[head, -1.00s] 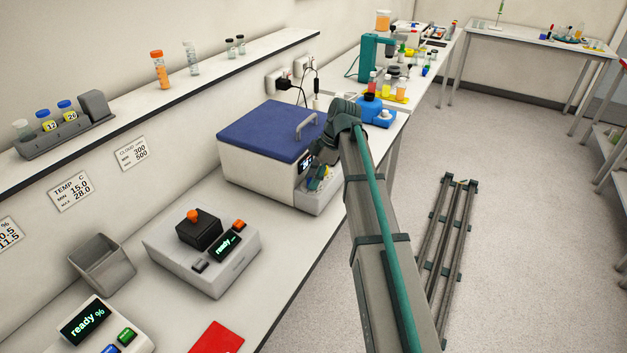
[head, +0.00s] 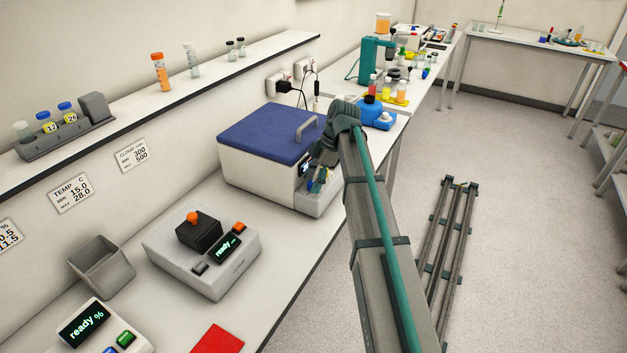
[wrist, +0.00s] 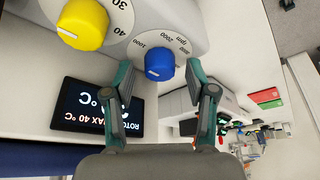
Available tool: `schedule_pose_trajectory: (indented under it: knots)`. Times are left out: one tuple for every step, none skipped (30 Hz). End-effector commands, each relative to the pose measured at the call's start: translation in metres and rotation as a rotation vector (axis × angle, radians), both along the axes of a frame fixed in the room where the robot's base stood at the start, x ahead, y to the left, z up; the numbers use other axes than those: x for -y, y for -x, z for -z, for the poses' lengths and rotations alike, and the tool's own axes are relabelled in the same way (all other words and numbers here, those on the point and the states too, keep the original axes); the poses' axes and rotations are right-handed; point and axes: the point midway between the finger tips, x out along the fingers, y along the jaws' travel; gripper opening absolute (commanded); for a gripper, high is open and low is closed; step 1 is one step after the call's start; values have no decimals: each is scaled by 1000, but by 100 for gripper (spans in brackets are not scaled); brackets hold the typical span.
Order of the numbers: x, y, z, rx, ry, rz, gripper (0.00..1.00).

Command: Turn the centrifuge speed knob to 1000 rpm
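The centrifuge (head: 255,178) is a white box with a blue lid (head: 268,133) on the bench in the head view. Its blue speed knob (wrist: 160,66) shows in the wrist view, beside a dial printed 1000, 2000 and rpm. A yellow knob (wrist: 82,24) with 30 and 40 marks sits to its left. My gripper (wrist: 159,71) is open, with one fingertip on each side of the blue knob; I cannot tell whether they touch it. The knob's exact pointer setting is unclear. In the head view my gripper (head: 315,180) is at the centrifuge's front panel, partly hiding it.
A dark display (wrist: 95,107) reading rotor max 40 °C lies left of my fingers. A blue device (head: 375,113) stands beyond the centrifuge.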

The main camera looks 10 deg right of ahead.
Motion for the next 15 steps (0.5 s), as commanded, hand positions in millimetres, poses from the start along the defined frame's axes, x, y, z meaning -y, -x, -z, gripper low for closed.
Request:
schedule_pose_trajectory:
  knots:
    - [0, 0, 0, 0, 0, 0, 56]
    - [0, 0, 0, 0, 0, 0, 56]
    - [0, 0, 0, 0, 0, 0, 56]
    - [1, 0, -1, 0, 0, 1, 56]
    - [1, 0, -2, 0, 0, 1, 56]
    - [2, -1, -3, 1, 0, 1, 56]
    - [3, -1, -5, 1, 0, 1, 56]
    - [4, -1, -8, 1, 0, 2, 56]
    - [5, -2, -12, 1, 0, 2, 56]
    - [7, -2, -16, 2, 1, 2, 56]
    - [9, -2, -20, 2, 1, 2, 56]
    - [11, -2, -26, 2, 1, 2, 56]
    - [13, -3, -31, 2, 1, 2, 56]
    - [15, -3, -36, 2, 1, 2, 56]
    - [18, -4, -44, 2, 1, 2, 56]
